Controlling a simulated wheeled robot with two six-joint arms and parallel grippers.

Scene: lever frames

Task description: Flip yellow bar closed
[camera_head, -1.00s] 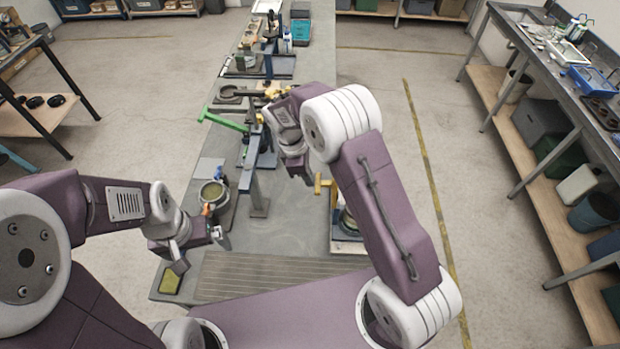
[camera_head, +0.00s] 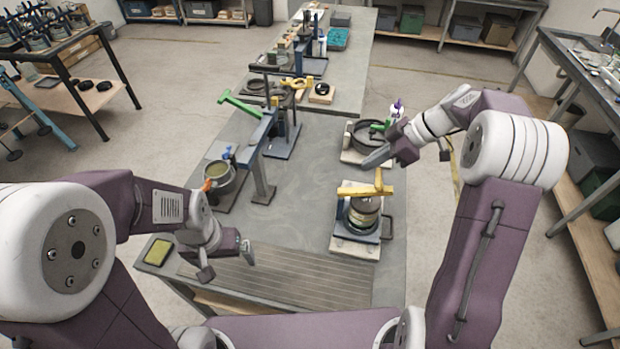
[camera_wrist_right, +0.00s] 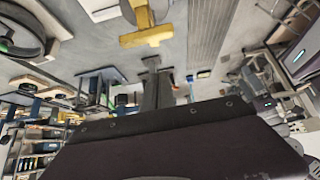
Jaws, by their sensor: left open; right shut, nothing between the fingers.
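The yellow bar (camera_head: 358,191) lies roughly level across the top of a round pot (camera_head: 364,212) at the right side of the table. A short yellow piece stands up near its right end. The bar also shows at the top of the right wrist view (camera_wrist_right: 147,38). My right gripper (camera_head: 368,162) is shut and empty, beyond and above the bar and apart from it. Its fingers (camera_wrist_right: 156,82) show in the right wrist view. My left gripper (camera_head: 227,263) is open and empty over the near left of the table, far from the bar.
A dark round pan with a green handle (camera_head: 378,128) stands just behind my right gripper. A green lever (camera_head: 240,104) on a blue stand and a grey pot (camera_head: 218,178) are at left. A yellow sponge (camera_head: 158,252) lies at the near left corner. The table's middle is clear.

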